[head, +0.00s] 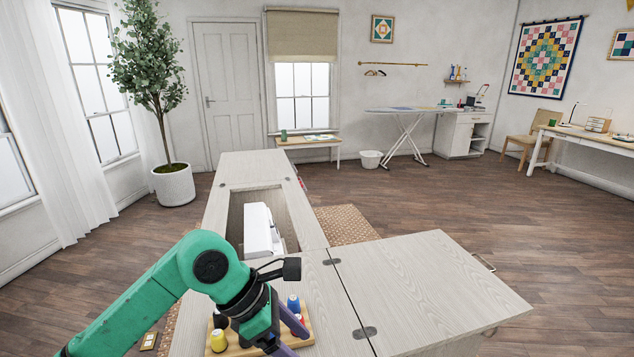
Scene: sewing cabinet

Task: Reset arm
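My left arm (205,262), green, reaches in from the lower left over the sewing cabinet (410,285). Its gripper (292,340) points down at the bottom of the view. Its two purple fingers look apart, with nothing seen between them. The gripper is over a wooden spool tray (247,345) and hides part of it. A yellow spool (218,341) and a dark spool stand left of the gripper. A blue spool (293,304) and a partly hidden red spool are at its right. My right gripper is not in view.
A white sewing machine (260,228) sits in the cabinet's recessed opening, just beyond my arm. The hinged leaf on the right is flat and clear. A potted tree (173,185) stands at the back left. Open floor lies right of the cabinet.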

